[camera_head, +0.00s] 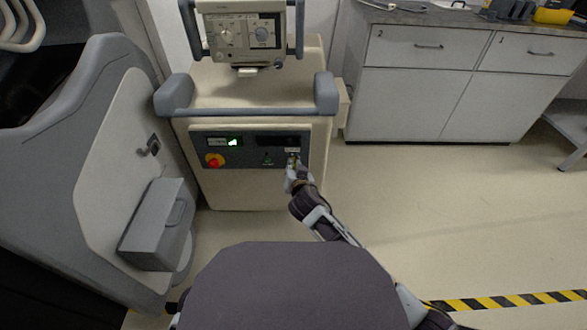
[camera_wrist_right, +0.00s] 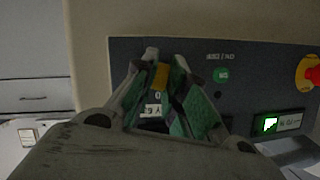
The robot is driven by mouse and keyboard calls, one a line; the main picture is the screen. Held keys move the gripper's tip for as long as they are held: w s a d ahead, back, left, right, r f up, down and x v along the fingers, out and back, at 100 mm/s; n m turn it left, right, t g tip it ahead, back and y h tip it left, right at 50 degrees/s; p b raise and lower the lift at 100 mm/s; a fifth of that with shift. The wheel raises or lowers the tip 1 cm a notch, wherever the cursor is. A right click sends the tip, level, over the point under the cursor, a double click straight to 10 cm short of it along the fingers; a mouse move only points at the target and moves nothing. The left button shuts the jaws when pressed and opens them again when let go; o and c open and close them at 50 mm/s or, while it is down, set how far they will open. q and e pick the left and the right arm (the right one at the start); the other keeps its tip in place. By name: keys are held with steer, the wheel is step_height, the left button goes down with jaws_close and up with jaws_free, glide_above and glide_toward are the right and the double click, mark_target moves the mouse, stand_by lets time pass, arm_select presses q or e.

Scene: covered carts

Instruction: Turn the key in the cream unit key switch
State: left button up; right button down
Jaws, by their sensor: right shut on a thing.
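The cream unit (camera_head: 255,190) stands ahead of me with a dark control panel (camera_head: 220,158) on its front. The key switch is at the right end of this panel in the head view, mostly hidden by my right gripper (camera_head: 293,165). In the right wrist view my right gripper (camera_wrist_right: 163,75) reaches to the panel, its green-padded fingers converging. A small yellow piece (camera_wrist_right: 160,77) shows between the fingertips, apparently the key they are shut on. The key's turn angle cannot be made out. My left gripper is not in view.
A red knob on yellow (camera_head: 213,160) and a lit green display (camera_head: 232,142) sit at the panel's left. A grey covered machine (camera_head: 75,170) stands close on the left. White cabinets (camera_head: 420,95) stand at the back right. The floor at right is clear.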

steer(key=shift+n+h+p, duration=0.6)
steer(key=shift+n+p, duration=0.2)
steer(key=shift+p, duration=0.3)
steer(key=c, duration=1.4)
jaws_free()
steer(key=shift+m+y+b, duration=0.4)
steer(key=shift+m+b, duration=0.2)
steer(key=shift+b, duration=0.25)
